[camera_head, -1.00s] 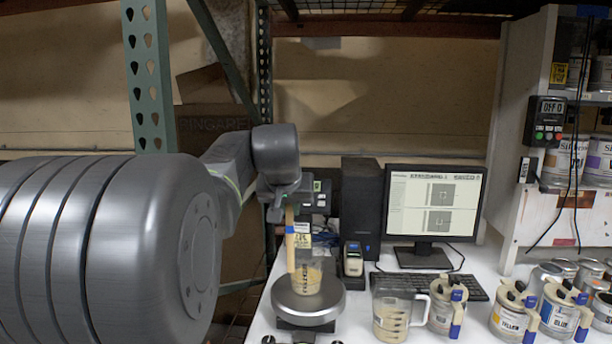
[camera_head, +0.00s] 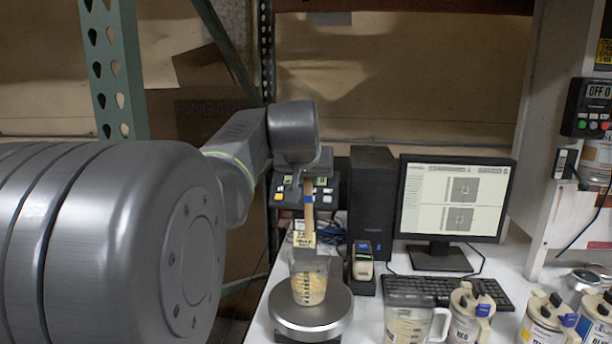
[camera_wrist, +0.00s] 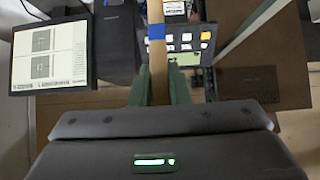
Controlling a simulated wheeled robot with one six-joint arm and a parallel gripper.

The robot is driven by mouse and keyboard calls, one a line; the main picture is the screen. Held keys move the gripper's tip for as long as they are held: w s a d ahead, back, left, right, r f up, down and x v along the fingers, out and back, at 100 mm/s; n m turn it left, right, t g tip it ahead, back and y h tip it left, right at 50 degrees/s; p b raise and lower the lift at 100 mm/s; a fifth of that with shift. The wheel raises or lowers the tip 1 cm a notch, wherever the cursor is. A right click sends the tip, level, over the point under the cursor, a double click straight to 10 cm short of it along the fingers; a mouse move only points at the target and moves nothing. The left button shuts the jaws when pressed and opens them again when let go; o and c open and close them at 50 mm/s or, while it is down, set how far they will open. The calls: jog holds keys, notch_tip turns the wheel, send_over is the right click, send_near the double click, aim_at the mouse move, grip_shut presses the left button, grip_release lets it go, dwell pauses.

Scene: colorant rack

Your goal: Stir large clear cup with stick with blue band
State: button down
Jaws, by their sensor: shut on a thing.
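A wooden stick with a blue band (camera_head: 308,199) is held in my gripper (camera_head: 306,178). The stick leans slightly, with its lower part pointing down at the clear cup. The stick and its band also show in the wrist view (camera_wrist: 157,68), between the green fingers of my gripper (camera_wrist: 158,90), which are shut on it. The large clear cup (camera_head: 309,282) has dark markings and pale tan contents. It stands upright on the round scale plate (camera_head: 325,315) below my gripper. The stick's lower end is at about the cup's rim; I cannot tell whether it is inside.
A control panel (camera_head: 330,190) stands just behind my gripper. A black computer tower (camera_head: 372,195), a handheld device (camera_head: 362,262), a monitor (camera_head: 455,195) and a keyboard (camera_head: 450,289) stand to the right. A clear pitcher (camera_head: 408,322) and colorant cans (camera_head: 470,318) line the front right.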

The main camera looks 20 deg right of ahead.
aim_at(308, 201)
jog(key=shift+s+a+f+b, duration=0.1)
jog(key=shift+s+f+b, duration=0.1)
jog(key=shift+f+b, duration=0.35)
jog(key=shift+s+a+f+b, duration=0.15)
jog(key=shift+f+b, duration=0.25)
jog(key=shift+f, duration=0.3)
jog(key=shift+s+a+f+b, duration=0.1)
jog(key=shift+s+f+b, duration=0.1)
jog(key=shift+f+b, duration=0.35)
jog(key=shift+f, duration=0.4)
notch_tip(308, 201, down, 12)
jog(key=w+d+b, duration=0.1)
jog(key=b, duration=0.8)
jog(key=shift+w, duration=0.35)
jog(key=shift+f, duration=0.15)
jog(key=shift+d, duration=0.1)
